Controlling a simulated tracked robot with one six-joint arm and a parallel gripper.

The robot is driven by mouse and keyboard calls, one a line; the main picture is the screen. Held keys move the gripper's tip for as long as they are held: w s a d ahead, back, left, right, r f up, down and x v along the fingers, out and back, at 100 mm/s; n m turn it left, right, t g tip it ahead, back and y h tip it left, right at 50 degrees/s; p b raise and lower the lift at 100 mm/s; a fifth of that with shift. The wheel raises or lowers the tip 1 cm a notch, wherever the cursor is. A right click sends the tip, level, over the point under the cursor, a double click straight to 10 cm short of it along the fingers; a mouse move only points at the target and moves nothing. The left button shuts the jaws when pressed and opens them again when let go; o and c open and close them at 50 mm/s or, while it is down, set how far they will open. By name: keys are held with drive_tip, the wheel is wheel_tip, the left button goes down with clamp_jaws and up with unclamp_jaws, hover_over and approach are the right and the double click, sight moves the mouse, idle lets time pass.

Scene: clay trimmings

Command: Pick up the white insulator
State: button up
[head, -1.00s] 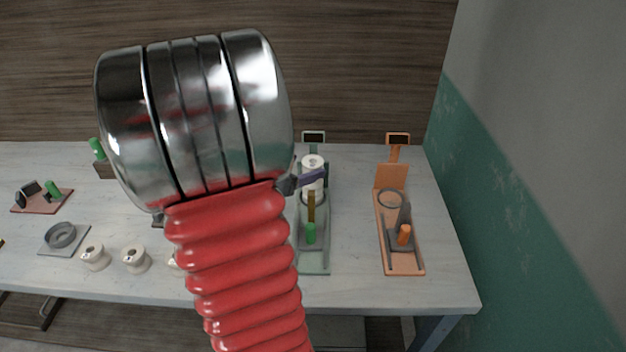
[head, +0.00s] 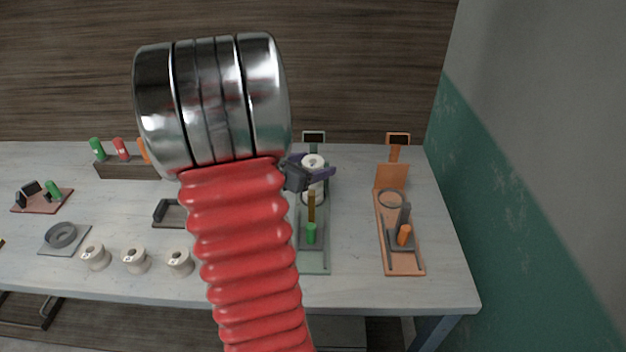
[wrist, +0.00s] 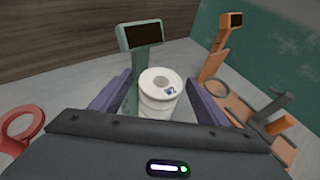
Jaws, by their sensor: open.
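A white insulator (head: 313,161), a ribbed cylinder with a hole in its top and a small blue mark, stands upright in the green stand (head: 314,262). The insulator also shows in the wrist view (wrist: 157,105). My gripper (wrist: 160,84) is open, with its purple fingers on either side of the insulator. In the head view, my gripper (head: 312,167) reaches across at the insulator's upper part. I cannot tell whether either finger touches it. The insulator's lower part is hidden behind the gripper body in the wrist view.
An orange stand (head: 386,255) with a ring and a grey clamp is to the right. White spools (head: 136,259) line the table's front left. A rack (head: 128,170) with coloured handles stands at the back left. A screen (wrist: 141,35) rises behind the insulator.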

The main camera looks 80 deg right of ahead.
idle(0.4)
clamp_jaws()
idle(0.7)
